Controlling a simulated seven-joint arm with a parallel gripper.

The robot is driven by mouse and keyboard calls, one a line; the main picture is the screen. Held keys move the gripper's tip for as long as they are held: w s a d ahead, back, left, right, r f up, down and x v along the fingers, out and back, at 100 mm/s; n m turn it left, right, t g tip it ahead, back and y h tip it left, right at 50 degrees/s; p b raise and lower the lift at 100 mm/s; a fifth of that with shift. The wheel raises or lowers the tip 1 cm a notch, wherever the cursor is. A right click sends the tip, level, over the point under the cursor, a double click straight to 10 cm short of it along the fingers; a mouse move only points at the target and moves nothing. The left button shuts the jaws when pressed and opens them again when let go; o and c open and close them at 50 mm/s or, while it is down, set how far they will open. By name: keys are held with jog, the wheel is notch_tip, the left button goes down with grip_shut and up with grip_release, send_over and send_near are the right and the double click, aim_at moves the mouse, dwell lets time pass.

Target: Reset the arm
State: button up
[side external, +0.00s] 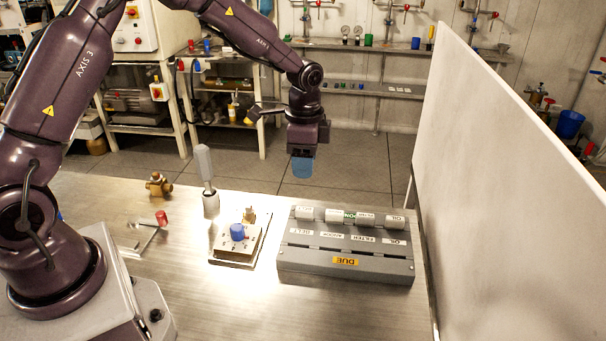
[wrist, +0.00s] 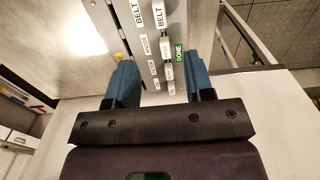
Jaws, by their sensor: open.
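My gripper (side external: 302,168) hangs pointing down in the side view, raised above the far edge of the table and apart from everything on it. Its two blue fingers show wide apart in the wrist view (wrist: 163,80), with nothing held between them. A grey board (side external: 345,265) with a yellow DUE label lies on the table below. White labelled blocks stand in a row along its back, with one green DONE mark among them. The wrist view shows the board (wrist: 180,15) and its labels beyond the fingers.
A white upright panel (side external: 500,190) borders the table's right side. A plate with a blue knob (side external: 237,232), a grey-handled tool (side external: 206,180), a brass fitting (side external: 158,185) and a red-handled part (side external: 161,218) stand left of the board. The table front is clear.

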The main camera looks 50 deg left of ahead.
jog(key=s+d+r+n+t, duration=0.2)
jog(key=s+r+n, duration=0.2)
jog(key=s+r, duration=0.5)
jog(key=s+d+r+n+t, duration=0.1)
jog(key=s+r+n+t, duration=0.2)
jog(key=s+r, duration=0.6)
jog(key=s+n, duration=0.1)
jog(key=s, duration=0.5)
jog(key=shift+s+d+r+n+t, duration=0.3)
jog(key=shift+s+d+r+n, duration=0.05)
jog(key=shift+n, duration=0.05)
